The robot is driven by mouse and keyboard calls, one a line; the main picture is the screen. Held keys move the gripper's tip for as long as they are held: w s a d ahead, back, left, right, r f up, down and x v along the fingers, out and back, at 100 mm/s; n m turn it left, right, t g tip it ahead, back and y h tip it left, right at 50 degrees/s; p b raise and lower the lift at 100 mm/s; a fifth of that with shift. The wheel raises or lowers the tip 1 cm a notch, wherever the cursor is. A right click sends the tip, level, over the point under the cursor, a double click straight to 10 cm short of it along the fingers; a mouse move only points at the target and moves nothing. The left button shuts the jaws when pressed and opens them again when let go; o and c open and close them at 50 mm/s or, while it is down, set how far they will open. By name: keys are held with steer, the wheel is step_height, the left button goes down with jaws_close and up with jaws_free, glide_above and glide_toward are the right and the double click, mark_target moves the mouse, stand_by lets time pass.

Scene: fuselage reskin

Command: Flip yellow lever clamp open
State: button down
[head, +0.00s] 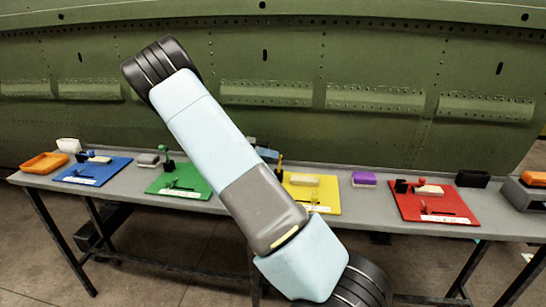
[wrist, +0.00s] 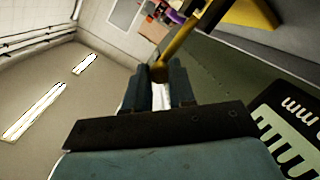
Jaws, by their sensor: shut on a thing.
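The yellow lever clamp shows in the wrist view as a yellow bar (wrist: 179,46) with a rounded end between my fingertips. My gripper (wrist: 162,80) is shut on that end of the lever. In the head view the yellow board (head: 325,198) is partly hidden behind my arm. A small yellow upright part of the clamp (head: 280,163) shows just right of my arm, close to a bit of my gripper. The clamp's base is mostly hidden, so the lever's exact angle is hard to tell.
A grey table (head: 227,173) stands before the green fuselage panel (head: 300,60). Blue (head: 92,172), green (head: 180,182) and red (head: 432,205) clamp boards lie along it. A purple block (head: 364,179) lies right of the yellow board. An orange tray (head: 44,163) is at the left end.

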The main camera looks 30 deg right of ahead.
steer(key=shift+w+a+f+g+h, duration=0.25)
steer(key=shift+w+a+g+h, duration=0.15)
steer(key=shift+h, duration=0.1)
stand_by(0.3)
steer(key=c, duration=1.1)
jaws_free()
steer(key=shift+f, duration=0.1)
steer(key=shift+c, duration=0.2)
steer(key=shift+o, duration=1)
steer(key=v, duration=1.3)
steer(key=shift+w+a, duration=0.2)
steer(key=shift+a, duration=0.15)
steer(key=shift+f, duration=0.15)
